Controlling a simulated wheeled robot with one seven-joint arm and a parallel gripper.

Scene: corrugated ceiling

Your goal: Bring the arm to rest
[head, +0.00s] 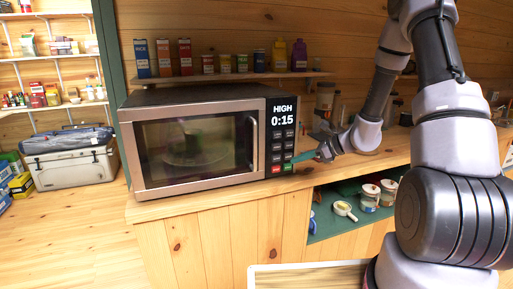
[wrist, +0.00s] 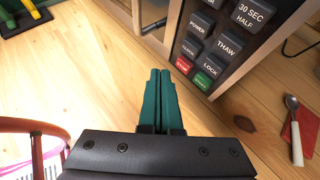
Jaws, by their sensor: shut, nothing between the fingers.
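My gripper (head: 322,155) is at the lower right of the microwave's control panel, at the level of its bottom buttons. In the wrist view my gripper (wrist: 160,72) shows two green fingers lying side by side, shut and empty, with the red and green buttons close to their right. I cannot tell whether a fingertip touches the panel. My arm (head: 440,130) reaches in from the right over the counter. The microwave (head: 155,195) stands on the wooden counter with its door shut. Its display (head: 283,115) reads HIGH 0:15.
A shelf (head: 225,77) with boxes, jars and bottles runs above the microwave. An open cubby (head: 325,222) below the counter holds mugs and a ladle. A spoon (wrist: 294,130) lies at the right in the wrist view. A cooler (head: 70,165) stands on the floor at the left.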

